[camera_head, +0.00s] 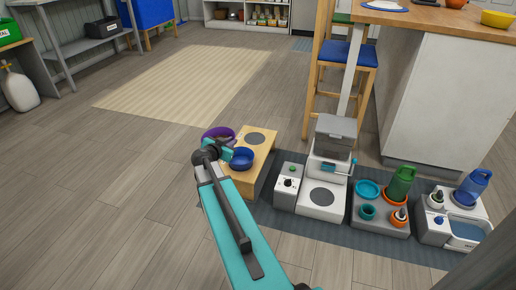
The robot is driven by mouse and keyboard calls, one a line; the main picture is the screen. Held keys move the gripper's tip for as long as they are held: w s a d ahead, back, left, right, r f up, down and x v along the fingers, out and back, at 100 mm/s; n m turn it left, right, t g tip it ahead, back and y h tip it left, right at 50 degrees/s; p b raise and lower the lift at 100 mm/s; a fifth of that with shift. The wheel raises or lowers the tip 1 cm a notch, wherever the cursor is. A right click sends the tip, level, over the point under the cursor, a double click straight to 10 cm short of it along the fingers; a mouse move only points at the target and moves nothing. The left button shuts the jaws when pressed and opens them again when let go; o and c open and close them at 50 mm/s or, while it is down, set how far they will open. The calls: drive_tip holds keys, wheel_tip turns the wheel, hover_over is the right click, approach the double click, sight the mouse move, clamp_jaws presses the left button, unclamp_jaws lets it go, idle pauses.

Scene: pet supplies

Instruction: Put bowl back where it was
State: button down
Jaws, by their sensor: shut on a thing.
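A purple bowl (218,132) with brownish contents shows just beyond my wrist, left of the wooden feeder stand. My gripper (221,142) appears shut on its near rim; the fingers are small and partly hidden by my wrist. I cannot tell how high the bowl is above the floor. The low wooden stand (261,151) has a dark round, empty place (256,137) at its far end. A blue bowl (241,157) sits at its nearer end, close to the right of my gripper.
Right of the stand, on a dark mat (348,236), are a grey dispenser unit (323,175), a tray with green and teal items (379,210) and a washing unit (448,222). A stool (345,75) and counter (440,100) stand behind. Floor on the left is clear.

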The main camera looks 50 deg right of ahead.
drive_tip(key=w+a+r+n+t+y, duration=0.25)
drive_tip(key=w+a+r, duration=0.2)
drive_tip(key=a, duration=0.45)
drive_tip(key=w+a+r+n+t+y, duration=0.1)
drive_tip(key=w+a+r+n+t, duration=0.15)
drive_tip(key=w+a+r, duration=0.4)
drive_tip(key=w+a+r+n+t+y, duration=0.2)
drive_tip(key=w+a+n, duration=0.1)
drive_tip(key=a, duration=0.7)
drive_tip(key=w+a+r+n+t+y, duration=0.1)
drive_tip(key=a+r+n+y, duration=0.2)
drive_tip(key=a, duration=0.9)
drive_tip(key=a+r+n+t+y, duration=0.1)
drive_tip(key=a+r+n+y, duration=0.2)
drive_tip(key=a+r, duration=0.6)
drive_tip(key=a+y, duration=0.1)
drive_tip(key=a, duration=0.2)
drive_tip(key=shift+w, duration=0.35)
drive_tip(key=shift+s, duration=0.1)
